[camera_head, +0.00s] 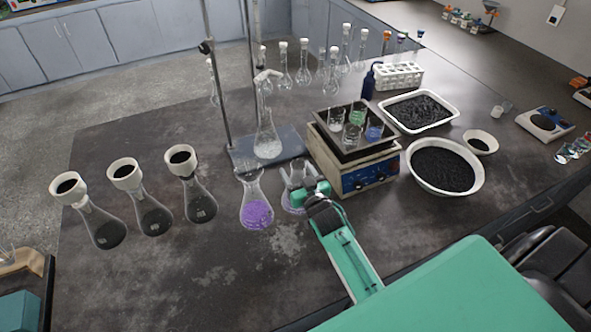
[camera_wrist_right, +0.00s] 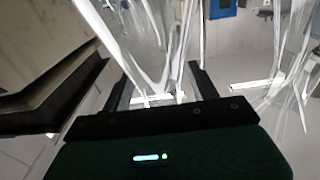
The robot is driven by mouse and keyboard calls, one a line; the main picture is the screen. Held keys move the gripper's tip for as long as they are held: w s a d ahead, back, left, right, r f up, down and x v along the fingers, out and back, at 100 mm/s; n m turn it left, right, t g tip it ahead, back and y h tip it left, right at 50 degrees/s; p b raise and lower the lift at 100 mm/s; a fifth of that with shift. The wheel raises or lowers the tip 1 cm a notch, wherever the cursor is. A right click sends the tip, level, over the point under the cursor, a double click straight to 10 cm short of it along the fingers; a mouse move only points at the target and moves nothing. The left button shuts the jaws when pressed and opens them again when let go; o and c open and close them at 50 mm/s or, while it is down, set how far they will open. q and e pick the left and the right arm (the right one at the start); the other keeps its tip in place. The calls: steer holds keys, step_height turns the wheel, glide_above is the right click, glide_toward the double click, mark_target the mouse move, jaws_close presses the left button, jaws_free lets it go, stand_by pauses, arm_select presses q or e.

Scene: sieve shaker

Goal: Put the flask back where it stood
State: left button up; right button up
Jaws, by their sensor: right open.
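A clear conical flask (camera_head: 288,202) with some purple in it stands on the dark table in front of the shaker. My right gripper (camera_head: 312,192) is at its right side, partly in front of it. In the right wrist view clear glass (camera_wrist_right: 150,45) shows between the two open fingers of the right gripper (camera_wrist_right: 160,88). I cannot tell whether the fingers touch the glass. A second flask with purple content (camera_head: 256,212) stands just to the left. My left gripper is not in view.
The shaker (camera_head: 352,172) carries several small beakers, close behind the right gripper. A stand with a clamped flask (camera_head: 267,138) is behind. Several flasks with dark content and funnels (camera_head: 152,215) stand at left. A white bowl of black grains (camera_head: 443,168) is at right. The front middle table is clear.

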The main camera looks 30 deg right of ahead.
steer(key=s+b, duration=0.2)
steer(key=s, duration=0.8)
steer(key=shift+s+a, duration=0.3)
steer(key=shift+s, duration=0.05)
